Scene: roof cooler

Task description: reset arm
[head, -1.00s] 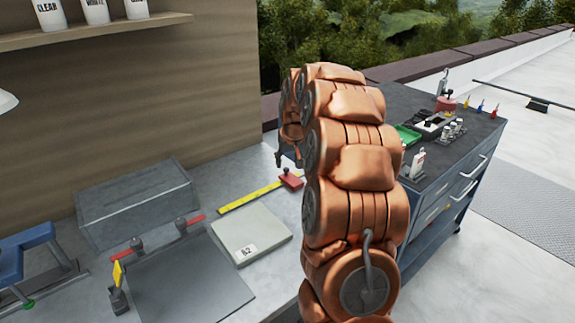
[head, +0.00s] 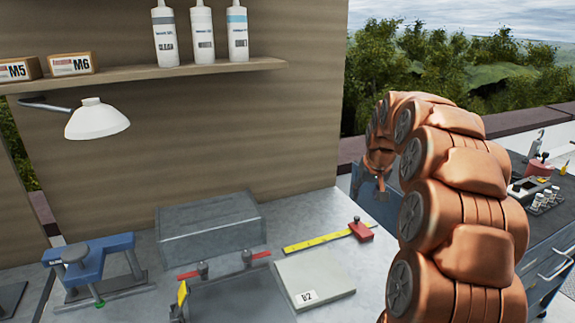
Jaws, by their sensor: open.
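My copper-coloured arm rises at the right of the head view and curls over at its top, bending away from me. My gripper (head: 380,183) hangs at the far end of the arm, small and partly covered by the arm links. It points down beside the back right corner of the workbench (head: 372,212) and is open, with nothing seen in it. Its fingertips are too small to make out clearly.
The bench holds a grey box (head: 210,228), a yellow ruler with a red block (head: 318,238), a plate marked B2 (head: 318,275) and a blue device (head: 95,262). A lamp (head: 97,120) and shelf (head: 120,78) are above. A tool cart (head: 545,235) stands right, partly behind my arm.

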